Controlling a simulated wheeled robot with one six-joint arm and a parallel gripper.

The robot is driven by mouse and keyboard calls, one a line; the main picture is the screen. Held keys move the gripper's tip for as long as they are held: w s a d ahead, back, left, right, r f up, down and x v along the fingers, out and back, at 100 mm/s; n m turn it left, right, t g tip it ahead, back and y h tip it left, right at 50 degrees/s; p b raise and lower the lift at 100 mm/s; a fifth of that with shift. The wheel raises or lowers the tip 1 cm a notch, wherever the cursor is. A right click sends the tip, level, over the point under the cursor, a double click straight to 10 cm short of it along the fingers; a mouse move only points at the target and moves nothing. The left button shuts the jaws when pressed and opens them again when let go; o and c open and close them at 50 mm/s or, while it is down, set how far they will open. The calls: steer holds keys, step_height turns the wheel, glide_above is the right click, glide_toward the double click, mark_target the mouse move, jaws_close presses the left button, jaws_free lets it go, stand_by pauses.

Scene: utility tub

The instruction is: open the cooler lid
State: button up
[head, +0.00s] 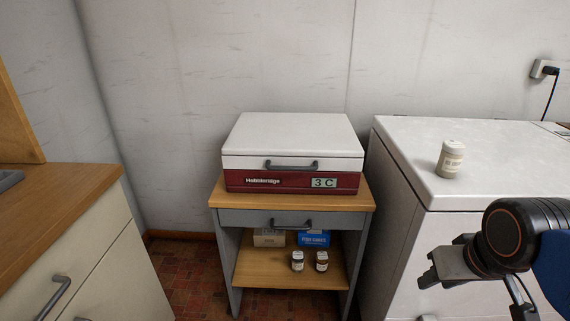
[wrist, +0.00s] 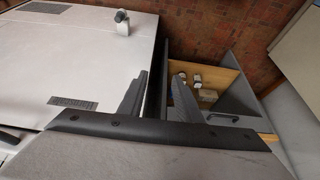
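The cooler (head: 290,182) has a dark red body and a white lid (head: 295,135). It sits on a small wood-topped cabinet in the middle of the head view. The lid lies flat and closed, with a dark bar handle (head: 291,166) on its front edge. My gripper (head: 424,299) is at the lower right of the head view, in front of the white chest and well right of the cooler. In the wrist view its two fingers (wrist: 160,78) stand apart with nothing between them. I cannot make out the cooler in the wrist view.
The cabinet (head: 233,217) has a grey drawer with a handle and a lower shelf holding two jars and two boxes. A white chest (head: 400,150) stands close on the right with a jar (head: 450,159) on top. A wooden counter (head: 60,205) is at left. Some tiled floor is clear.

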mark_target(296, 168)
steer(key=shift+c, duration=1.3)
steer(key=w+a+r+m+g+y, duration=0.1)
steer(key=w+a+m+g+y, duration=0.1)
steer(key=w+a+y, duration=0.35)
steer(key=w+a+r+m+g+y, duration=0.1)
steer(key=w+a+r+m+y, duration=0.15)
steer(key=w+a, duration=0.6)
steer(key=w+a+r+m+t+y, duration=0.1)
steer(key=w+a+m+y, duration=0.1)
steer(key=w, duration=0.3)
steer(key=w+a+r+m+t+y, duration=0.1)
steer(key=w+a+y, duration=0.1)
steer(key=w+a, duration=0.2)
steer(key=w+a+r+m+t+y, duration=0.1)
steer(key=w+a+r+m+y, duration=0.1)
steer(key=w+a, duration=0.2)
steer(key=shift+w+m+y, duration=0.35)
steer(key=shift+w+y, duration=0.05)
steer(key=shift+w, duration=1)
steer(key=shift+x, duration=3.7)
steer(key=shift+c, duration=0.4)
jaws_close()
